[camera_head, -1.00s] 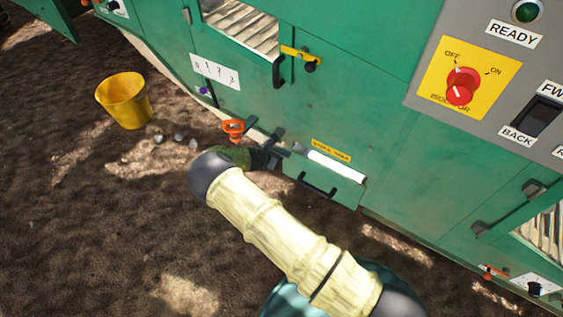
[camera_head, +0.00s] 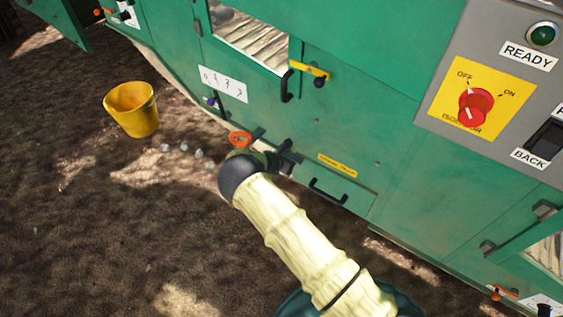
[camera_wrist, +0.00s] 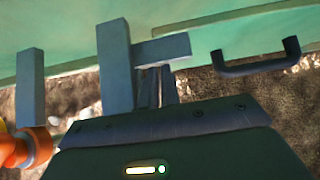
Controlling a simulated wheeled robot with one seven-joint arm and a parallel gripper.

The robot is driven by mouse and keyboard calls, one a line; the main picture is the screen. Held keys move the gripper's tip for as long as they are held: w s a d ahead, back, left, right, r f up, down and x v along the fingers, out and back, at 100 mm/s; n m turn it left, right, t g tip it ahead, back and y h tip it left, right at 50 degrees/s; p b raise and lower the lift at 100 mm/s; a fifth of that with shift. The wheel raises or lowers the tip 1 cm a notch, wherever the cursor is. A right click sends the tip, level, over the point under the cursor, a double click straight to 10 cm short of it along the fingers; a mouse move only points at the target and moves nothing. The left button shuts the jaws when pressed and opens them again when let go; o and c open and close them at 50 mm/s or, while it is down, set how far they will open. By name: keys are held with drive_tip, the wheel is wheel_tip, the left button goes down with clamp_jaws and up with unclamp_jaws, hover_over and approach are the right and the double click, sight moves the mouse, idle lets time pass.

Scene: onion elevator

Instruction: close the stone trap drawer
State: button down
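The stone trap drawer (camera_head: 350,196) is a green panel low on the green machine, under a yellow label (camera_head: 337,165). Its front looks flush with the machine wall, and no interior shows. Its black bar handle (camera_head: 328,192) also shows at the upper right of the wrist view (camera_wrist: 256,62). My gripper (camera_wrist: 159,85) has two thin fingers close together, with nothing visible between them. It is left of the handle and apart from it, near a grey bracket (camera_wrist: 116,65). In the head view my arm mostly hides the gripper.
Another grey bar (camera_wrist: 30,88) and an orange ring-shaped part (camera_head: 240,138) are left of the gripper. A yellow bucket (camera_head: 132,110) stands on the soil, with several small stones (camera_head: 184,149) nearby. A control panel with a red isolator knob (camera_head: 476,108) is at the right.

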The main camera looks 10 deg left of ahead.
drive_tip(key=p+v, duration=0.6)
drive_tip(key=v, duration=1.1)
